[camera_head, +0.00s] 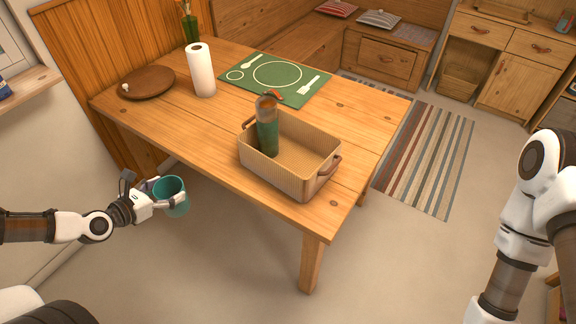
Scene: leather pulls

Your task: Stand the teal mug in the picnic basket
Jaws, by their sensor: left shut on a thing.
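The teal mug (176,207) is at the left, off the table's near left edge and lower than the tabletop in the picture. My left gripper (166,194) is shut on the mug, its fingers around the mug's side. The mug looks roughly upright with its opening up. The picnic basket (283,180) is a tan woven box with brown handles, standing on the table near its front corner. A green and brown bottle (267,139) stands in the basket's left part; the right part looks empty. My right arm shows at the right edge, but its gripper is out of view.
The wooden table (215,130) also bears a paper roll (201,72), a round brown board (147,81), a green placemat (304,91) and a green vase (190,28). The table's near edge lies between mug and basket. Bare tabletop lies left of the basket.

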